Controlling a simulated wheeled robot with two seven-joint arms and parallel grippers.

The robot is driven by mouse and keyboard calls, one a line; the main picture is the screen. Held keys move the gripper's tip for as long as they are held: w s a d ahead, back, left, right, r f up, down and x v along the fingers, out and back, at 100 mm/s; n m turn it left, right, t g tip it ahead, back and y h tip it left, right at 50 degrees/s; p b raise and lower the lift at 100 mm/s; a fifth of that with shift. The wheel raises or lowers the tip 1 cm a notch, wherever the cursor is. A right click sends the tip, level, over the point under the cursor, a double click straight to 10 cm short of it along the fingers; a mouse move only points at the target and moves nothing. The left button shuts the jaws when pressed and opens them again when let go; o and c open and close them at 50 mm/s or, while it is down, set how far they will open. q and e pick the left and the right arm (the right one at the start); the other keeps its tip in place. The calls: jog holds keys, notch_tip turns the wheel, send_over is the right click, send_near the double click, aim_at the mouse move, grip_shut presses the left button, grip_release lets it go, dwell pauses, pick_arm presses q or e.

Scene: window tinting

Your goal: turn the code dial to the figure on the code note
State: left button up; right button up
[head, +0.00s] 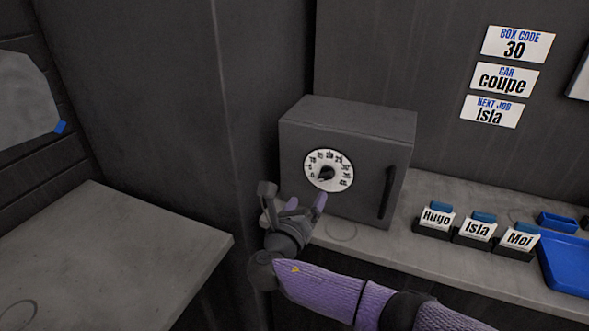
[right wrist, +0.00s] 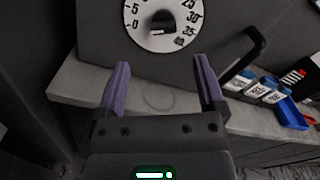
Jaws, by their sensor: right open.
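The code note (head: 518,44) on the back wall reads "BOX CODE 30". The code dial (head: 342,182) is a white numbered disc with a black knob (head: 326,173), on the front of a dark grey box (head: 350,120). The dial also shows in the right wrist view (right wrist: 146,38), cut by the top edge, with 25, 30 and 35 on its right side. I cannot tell surely which figure the knob points at. My right gripper (head: 306,201) is open and empty, just below and in front of the dial, apart from it. Its purple fingers (right wrist: 160,68) point toward the box. My left gripper is out of view.
The box stands on a grey shelf (head: 450,190) and has a black handle (head: 387,193) at its right. Name cards Hugo (head: 437,217), Isla (head: 478,229) and Moi (head: 519,239) stand right of it, beside a blue tray (head: 570,262). A grey counter (head: 90,250) is at left.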

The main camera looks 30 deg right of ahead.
aim_at(323, 177)
jog(key=b+x, duration=0.1)
jog(key=x, duration=0.2)
jog(key=b+x, duration=0.1)
jog(key=x, duration=0.1)
jog(key=b+x, duration=0.1)
jog(key=x, duration=0.2)
jog(key=shift+w+d+f+b, duration=0.1)
jog(key=shift+d+f+b, duration=0.15)
jog(key=shift+d+b, duration=0.15)
jog(key=shift+w+d+r, duration=0.15)
jog(key=shift+w+d, duration=0.05)
jog(key=shift+d, duration=0.15)
jog(key=shift+c, duration=0.2)
grip_shut()
